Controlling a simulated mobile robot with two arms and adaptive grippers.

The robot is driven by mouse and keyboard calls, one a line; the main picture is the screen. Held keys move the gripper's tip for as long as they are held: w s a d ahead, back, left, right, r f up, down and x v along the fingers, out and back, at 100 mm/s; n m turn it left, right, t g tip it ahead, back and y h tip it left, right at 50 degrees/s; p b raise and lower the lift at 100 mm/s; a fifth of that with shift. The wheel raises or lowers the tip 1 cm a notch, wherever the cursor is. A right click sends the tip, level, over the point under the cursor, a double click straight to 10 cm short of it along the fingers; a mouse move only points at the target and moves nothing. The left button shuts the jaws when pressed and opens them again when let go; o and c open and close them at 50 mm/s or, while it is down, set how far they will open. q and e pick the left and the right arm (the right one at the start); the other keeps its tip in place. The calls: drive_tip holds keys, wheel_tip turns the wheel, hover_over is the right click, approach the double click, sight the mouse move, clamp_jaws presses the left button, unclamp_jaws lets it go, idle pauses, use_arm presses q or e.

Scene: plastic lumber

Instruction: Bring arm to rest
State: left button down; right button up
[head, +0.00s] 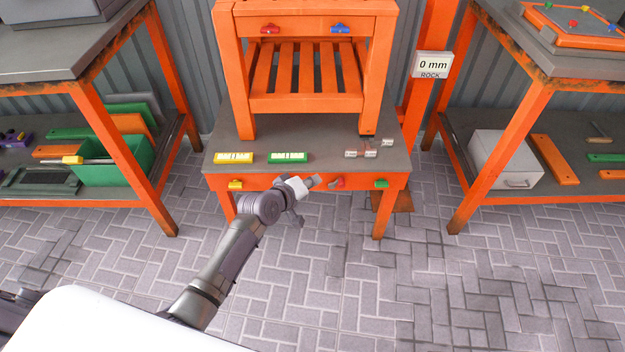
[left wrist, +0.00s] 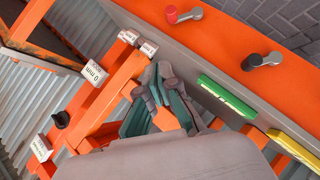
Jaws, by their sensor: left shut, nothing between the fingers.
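My left arm comes in from the lower left in the head view. Its gripper (head: 311,182) is in front of the front edge of the orange workbench (head: 214,165), near a red knob (head: 337,183). In the left wrist view the teal-grey fingers of the left gripper (left wrist: 163,85) are closed together and empty. The grey hand body fills the bottom of that view. It hides part of the orange structure. My right gripper is not in view.
A yellow block (head: 233,158), a green block (head: 288,158) and small gauges (head: 361,153) sit on the benchtop under an orange slatted rack (head: 305,102). Side benches stand left (head: 110,150) and right (head: 540,90). The paved floor in front is clear.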

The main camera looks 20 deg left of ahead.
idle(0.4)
use_arm(q)
drive_tip(key=s+f+m+g+y, duration=0.1)
drive_tip(key=s+f+m+g, duration=0.15)
drive_tip(key=s+f, duration=0.45)
drive_tip(key=s+f+m+g+y, duration=0.1)
drive_tip(key=s+f+m+g, duration=0.2)
drive_tip(key=s, duration=0.6)
drive_tip(key=s+a+f+m+g+y+p, duration=0.1)
drive_tip(key=s+f+p, duration=0.3)
drive_tip(key=s, duration=0.8)
drive_tip(key=s+a+f+m+g+y+p, duration=0.1)
drive_tip(key=s+a+f+p, duration=0.3)
drive_tip(key=s+p, duration=0.4)
drive_tip(key=s+a+f+m+g+p, duration=0.2)
drive_tip(key=s+p, duration=0.4)
drive_tip(key=s, duration=1.1)
drive_tip(key=shift+s+a+f+m+g+y, duration=0.25)
drive_tip(key=shift+s+f+m+g+y, duration=0.15)
drive_tip(key=shift+f+g, duration=0.4)
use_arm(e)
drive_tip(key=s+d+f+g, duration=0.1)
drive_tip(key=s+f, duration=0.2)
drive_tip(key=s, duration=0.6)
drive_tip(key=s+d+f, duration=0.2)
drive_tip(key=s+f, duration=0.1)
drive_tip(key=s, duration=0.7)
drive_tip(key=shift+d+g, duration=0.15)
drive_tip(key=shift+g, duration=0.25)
